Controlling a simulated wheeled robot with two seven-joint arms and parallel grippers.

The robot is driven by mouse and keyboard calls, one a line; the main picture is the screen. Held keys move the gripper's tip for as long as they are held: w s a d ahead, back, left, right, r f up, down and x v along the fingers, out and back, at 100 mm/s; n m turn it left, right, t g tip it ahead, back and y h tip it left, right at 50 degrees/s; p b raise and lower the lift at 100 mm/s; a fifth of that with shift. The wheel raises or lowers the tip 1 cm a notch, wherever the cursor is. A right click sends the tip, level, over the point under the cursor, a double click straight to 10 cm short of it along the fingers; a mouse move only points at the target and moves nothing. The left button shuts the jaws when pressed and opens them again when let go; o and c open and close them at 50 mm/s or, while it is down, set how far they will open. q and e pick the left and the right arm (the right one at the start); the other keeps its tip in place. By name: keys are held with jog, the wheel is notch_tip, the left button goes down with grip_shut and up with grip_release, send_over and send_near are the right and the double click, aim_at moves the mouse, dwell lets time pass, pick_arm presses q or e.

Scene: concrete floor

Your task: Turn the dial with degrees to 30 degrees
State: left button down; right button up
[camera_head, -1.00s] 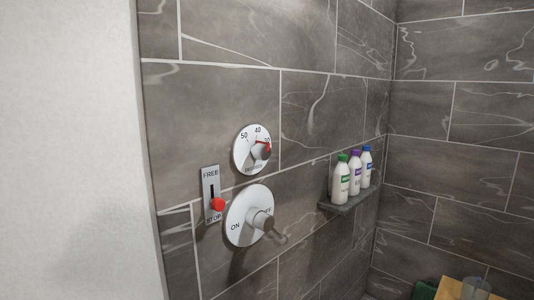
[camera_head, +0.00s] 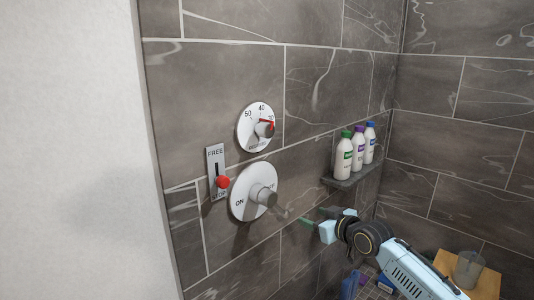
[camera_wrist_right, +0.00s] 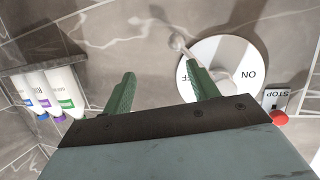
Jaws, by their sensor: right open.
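The degrees dial (camera_head: 256,127) is a round white plate on the tiled wall, marked 50, 40 and a partly covered number at its right. Its grey knob (camera_head: 264,130) has a red pointer toward the right, near that covered number. My right gripper (camera_head: 308,220) is open and empty, right of and below the dial, beside the ON/OFF dial (camera_head: 240,203). Its green fingers (camera_wrist_right: 160,90) are spread in the right wrist view, where the ON/OFF dial (camera_wrist_right: 245,52) shows behind one finger. The degrees dial is not visible there. My left gripper is not in view.
A FREE/STOP slider (camera_head: 216,165) with a red knob sits left of the dials. Several bottles (camera_head: 357,150) stand on a grey shelf (camera_head: 350,180) to the right. A wooden stool (camera_head: 485,283) holds a clear cup at lower right.

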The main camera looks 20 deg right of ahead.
jog(key=a+r+n+t+y, duration=0.2)
jog(key=a+r+n+y, duration=0.1)
jog(key=r, duration=1.4)
jog(key=n+y+p, duration=0.1)
jog(key=y, duration=0.1)
send_near(270, 131)
jog(key=p+x, duration=0.2)
jog(key=x, duration=0.9)
jog(key=shift+w, duration=0.1)
jog(key=c, duration=1)
